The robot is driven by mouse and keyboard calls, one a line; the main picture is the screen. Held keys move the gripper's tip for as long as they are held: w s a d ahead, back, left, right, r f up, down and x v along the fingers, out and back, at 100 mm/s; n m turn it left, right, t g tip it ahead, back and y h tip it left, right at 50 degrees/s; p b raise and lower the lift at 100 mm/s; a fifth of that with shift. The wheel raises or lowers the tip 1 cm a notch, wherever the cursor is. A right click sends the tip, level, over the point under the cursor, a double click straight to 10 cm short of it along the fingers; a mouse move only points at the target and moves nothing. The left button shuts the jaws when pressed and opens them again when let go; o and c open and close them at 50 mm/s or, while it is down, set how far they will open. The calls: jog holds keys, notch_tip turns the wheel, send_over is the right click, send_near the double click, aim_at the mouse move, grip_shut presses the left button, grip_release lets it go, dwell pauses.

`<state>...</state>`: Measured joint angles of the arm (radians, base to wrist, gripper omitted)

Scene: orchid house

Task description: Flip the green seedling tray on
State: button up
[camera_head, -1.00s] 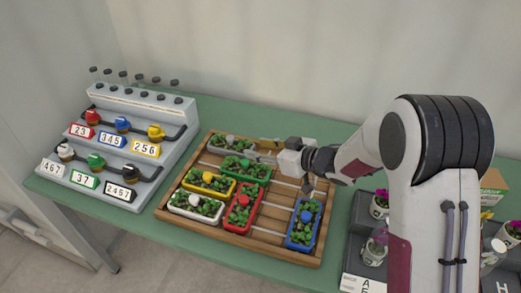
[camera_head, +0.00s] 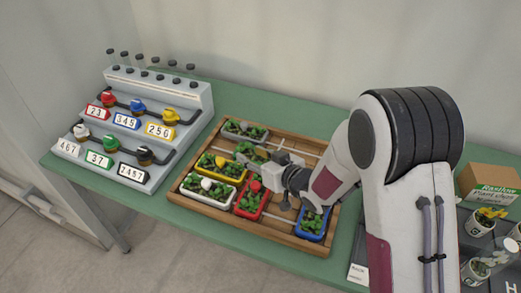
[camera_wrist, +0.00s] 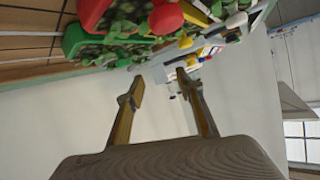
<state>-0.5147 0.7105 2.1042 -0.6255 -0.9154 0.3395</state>
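The green seedling tray (camera_wrist: 75,42) shows at the upper left of the wrist view, with leaves in it. A green valve knob (camera_head: 103,143) sits above the label 37 (camera_head: 98,159) on the grey valve panel (camera_head: 185,95).
Red (camera_head: 250,203), yellow (camera_head: 222,167), white (camera_head: 205,192), blue (camera_head: 312,224) and grey (camera_head: 243,130) trays crowd the crate. The panel also bears several other coloured valves. A cardboard box (camera_head: 488,188) and potted flowers stand right. Green table top is bare behind the crate.

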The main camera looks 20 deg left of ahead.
aim_at(261, 158)
jog(key=d, duration=0.1)
jog(key=d+f+m+t+h, duration=0.1)
jog(key=w+d+f+t, duration=0.1)
jog(key=shift+w+d+m+h, duration=0.1)
jog(key=shift+d+m+h, duration=0.3)
jog(key=shift+w+d+r, duration=0.1)
jog(key=shift+w+d, duration=0.25)
jog(key=shift+d, duration=0.05)
jog(key=shift+t, duration=0.3)
jog(key=shift+w+a, duration=0.1)
jog(key=shift+a, duration=0.05)
jog(key=shift+x, duration=3.7)
grip_shut()
